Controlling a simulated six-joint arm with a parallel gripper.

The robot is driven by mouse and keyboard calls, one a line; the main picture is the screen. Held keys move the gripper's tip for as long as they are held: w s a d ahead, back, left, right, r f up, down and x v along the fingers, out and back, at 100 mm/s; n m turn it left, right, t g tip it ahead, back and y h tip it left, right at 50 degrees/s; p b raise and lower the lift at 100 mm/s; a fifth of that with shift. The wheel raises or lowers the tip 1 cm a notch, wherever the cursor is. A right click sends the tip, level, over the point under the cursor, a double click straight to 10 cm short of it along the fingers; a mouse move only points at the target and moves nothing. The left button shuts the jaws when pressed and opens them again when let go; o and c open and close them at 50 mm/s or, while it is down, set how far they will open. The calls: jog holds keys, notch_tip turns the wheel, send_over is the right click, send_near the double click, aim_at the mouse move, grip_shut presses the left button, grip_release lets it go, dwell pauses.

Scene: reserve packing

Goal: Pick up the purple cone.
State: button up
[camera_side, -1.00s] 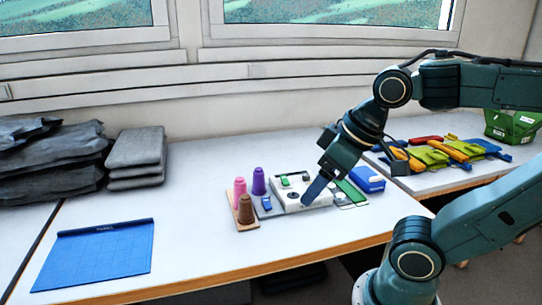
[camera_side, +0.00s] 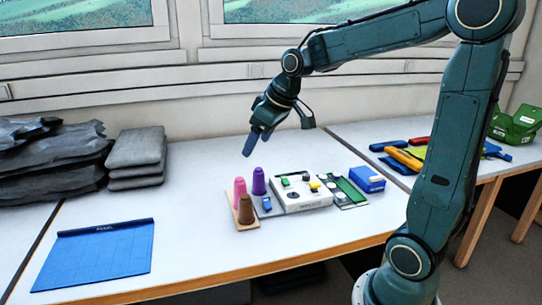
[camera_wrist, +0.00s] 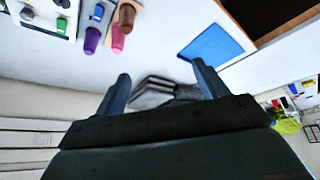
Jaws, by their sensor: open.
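There the purple cone (camera_wrist: 92,40) is at the upper left, beside the pink cone (camera_wrist: 118,38) and the brown cone (camera_wrist: 127,17).
Right of the cones are a white box (camera_side: 302,198) with small coloured parts, a green board (camera_side: 347,191) and a blue box (camera_side: 367,179). A blue mat (camera_side: 97,262) lies at the left. Grey folded cloths (camera_side: 136,158) are stacked at the back left. The table between is clear.

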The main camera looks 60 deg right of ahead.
jog(key=w+d+f, duration=0.4)
jog(key=w+d, duration=0.2)
jog(key=d, duration=0.2)
jog(key=t, duration=0.1)
send_near(259, 178)
jog(key=w+d+f, duration=0.2)
jog(key=w+f, duration=0.1)
jog(key=f, duration=0.2)
jog(key=shift+w+f, duration=0.25)
jog(key=shift+w, duration=0.1)
jog(key=shift+w+d+f, duration=0.1)
jog(key=shift+f, duration=0.05)
jog(key=shift+x, duration=2.45)
jog(key=shift+w, duration=0.1)
